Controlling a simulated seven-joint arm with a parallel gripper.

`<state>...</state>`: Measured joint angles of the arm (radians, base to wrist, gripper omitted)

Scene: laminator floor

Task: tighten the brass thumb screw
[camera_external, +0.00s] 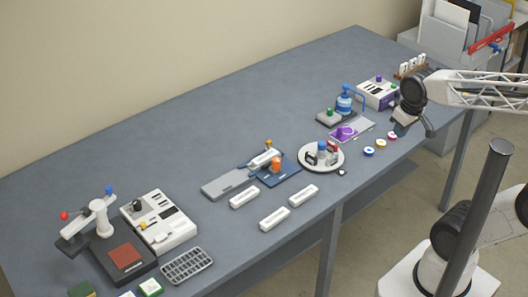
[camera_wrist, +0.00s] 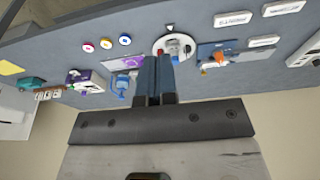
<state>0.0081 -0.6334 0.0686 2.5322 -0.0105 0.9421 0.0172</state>
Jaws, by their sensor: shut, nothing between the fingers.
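I cannot pick out the brass thumb screw with certainty. A small yellowish knob (camera_external: 268,143) shows behind the orange knob (camera_external: 276,164) on the blue-plated fixture (camera_external: 288,173) at mid-table, but it is too small to identify. The orange knob also shows in the wrist view (camera_wrist: 220,58). My gripper (camera_external: 430,130) hangs near the table's right end, away from that fixture. In the wrist view its fingers (camera_wrist: 157,60) are together with nothing held, and they hide part of the scene behind them.
A round white tray (camera_external: 339,165) with small items stands right of the fixture. White labelled blocks (camera_external: 274,219) lie in front of it. A blue bottle-like pump (camera_external: 344,103) and a purple-white box (camera_external: 377,94) stand at the right. A white control box (camera_external: 164,232) stands left. The back middle is clear.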

